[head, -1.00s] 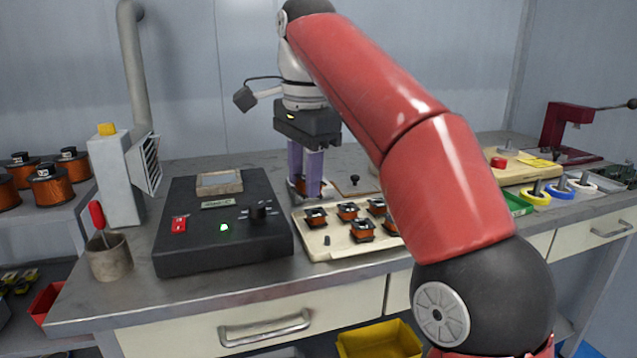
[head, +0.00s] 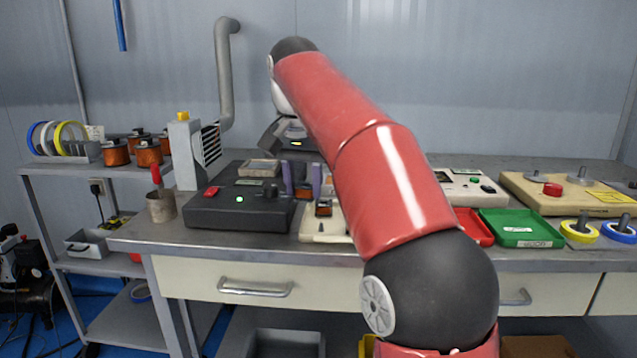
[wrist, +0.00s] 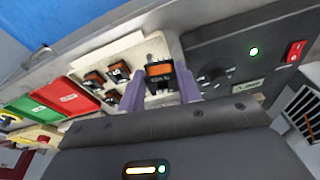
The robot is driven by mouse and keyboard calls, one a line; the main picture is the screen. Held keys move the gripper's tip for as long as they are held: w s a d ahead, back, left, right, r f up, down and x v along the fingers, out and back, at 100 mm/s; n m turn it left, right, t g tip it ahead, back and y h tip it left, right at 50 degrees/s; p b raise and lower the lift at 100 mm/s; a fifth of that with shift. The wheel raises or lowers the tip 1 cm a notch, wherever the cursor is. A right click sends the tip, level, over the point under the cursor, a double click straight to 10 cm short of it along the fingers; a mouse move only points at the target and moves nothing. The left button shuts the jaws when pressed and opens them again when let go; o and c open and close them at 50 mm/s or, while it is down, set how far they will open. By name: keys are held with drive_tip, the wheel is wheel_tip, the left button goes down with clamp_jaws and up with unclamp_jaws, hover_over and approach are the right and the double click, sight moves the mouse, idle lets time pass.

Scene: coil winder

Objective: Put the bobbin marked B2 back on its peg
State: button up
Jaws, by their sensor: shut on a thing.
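My gripper (wrist: 163,84) has its two purple fingers shut on an orange-wound bobbin (wrist: 159,72) with black ends, seen in the wrist view. Its label is too small to read. The cream board (wrist: 121,49) lies below and beside it and bears several similar bobbins (wrist: 118,71). In the head view my gripper (head: 302,180) hangs over the back left of the cream board (head: 313,237), next to the black winder box. Most of the board is hidden there by my red arm. I cannot tell whether the held bobbin touches the board or a peg.
The black winder box (head: 235,217) with a green light stands close left of my gripper. Red (head: 474,226) and green (head: 522,229) trays lie right of my arm. A grey post with a yellow top (head: 184,155) and a cup with a red-handled tool (head: 161,207) stand left.

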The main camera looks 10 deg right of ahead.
drive_tip(key=shift+n+t, duration=0.3)
drive_tip(key=shift+n, duration=0.5)
drive_tip(key=d+f, duration=0.1)
drive_tip(key=f, duration=0.1)
drive_tip(key=w+d+f+b, duration=0.1)
drive_tip(key=d+f, duration=0.1)
drive_tip(key=shift+d+f, duration=0.1)
drive_tip(key=shift+d, duration=0.15)
drive_tip(key=shift+f+b, duration=0.7)
drive_tip(key=shift+f, duration=0.05)
drive_tip(key=shift+f, duration=0.25)
drive_tip(key=shift+f+b, duration=0.7)
drive_tip(key=shift+f, duration=0.1)
drive_tip(key=o, duration=1.1)
drive_tip(key=p+v, duration=0.2)
drive_tip(key=v, duration=0.5)
drive_tip(key=shift+a+r, duration=0.1)
drive_tip(key=shift+r, duration=0.3)
